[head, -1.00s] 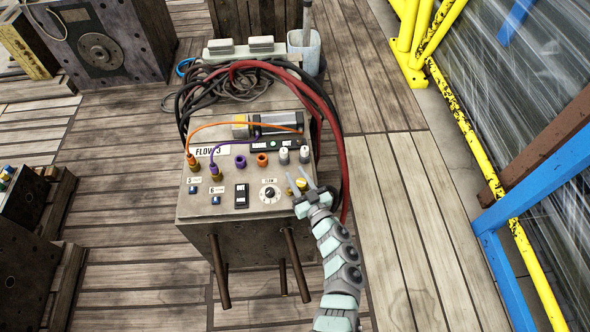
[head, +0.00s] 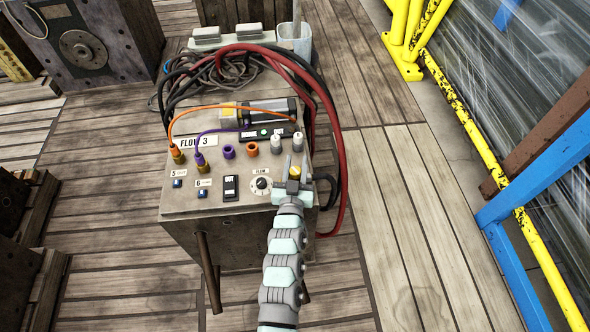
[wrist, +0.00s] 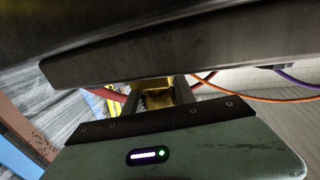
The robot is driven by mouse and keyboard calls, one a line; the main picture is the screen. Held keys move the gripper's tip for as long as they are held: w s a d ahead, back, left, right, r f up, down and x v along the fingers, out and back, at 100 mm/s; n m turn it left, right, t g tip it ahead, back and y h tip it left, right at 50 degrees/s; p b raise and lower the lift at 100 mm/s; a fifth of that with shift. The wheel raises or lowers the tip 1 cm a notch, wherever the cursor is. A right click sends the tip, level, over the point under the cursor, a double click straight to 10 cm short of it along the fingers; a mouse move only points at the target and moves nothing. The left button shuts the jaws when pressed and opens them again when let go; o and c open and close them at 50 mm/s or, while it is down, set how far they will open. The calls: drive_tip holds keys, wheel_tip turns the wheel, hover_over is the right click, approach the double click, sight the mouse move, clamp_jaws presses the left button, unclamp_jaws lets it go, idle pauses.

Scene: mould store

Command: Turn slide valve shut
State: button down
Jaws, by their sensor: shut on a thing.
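A grey control box (head: 185,205) marked FLOW 3 stands in the middle of the head view. A small yellow fitting (head: 294,171) sits at the right end of its panel; it looks like the slide valve, but no label on it is readable. My gripper (head: 293,174) reaches it from the front and is shut on it. The wrist view shows the brass-yellow fitting (wrist: 157,93) between my jaws. Dark and pale gripper parts hide much of it there, so its turn position cannot be told.
A round dial (head: 261,183) and a black switch (head: 230,188) sit left of my gripper. Grey knobs (head: 277,145) stand close behind it. An orange hose (head: 215,107) and purple hose (head: 212,134) arch over the panel. A red hose (head: 328,110) hangs along the right side.

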sight(293, 177)
drive_tip(key=shift+s+d+f+m+g+h+b, duration=0.1)
drive_tip(key=shift+d+m+g+h+b, duration=0.1)
drive_tip(key=shift+m+h+b, duration=0.55)
drive_tip(key=shift+d+f+m+g+h+b, duration=0.1)
drive_tip(key=shift+m+g+h+b, duration=0.2)
drive_tip(key=shift+h+b, duration=0.85)
drive_tip(key=shift+a, duration=0.1)
drive_tip(key=c, duration=1)
unclamp_jaws()
drive_tip(key=shift+r, duration=0.15)
drive_tip(key=shift+c, duration=0.2)
drive_tip(key=p+v, duration=0.4)
drive_tip(key=v, duration=0.5)
drive_tip(key=shift+s+p, duration=0.3)
drive_tip(key=shift+s, duration=0.15)
drive_tip(key=shift+s+a, duration=0.15)
drive_tip(key=shift+s, duration=0.35)
drive_tip(key=shift+w+y, duration=0.1)
drive_tip(key=shift+y, duration=0.2)
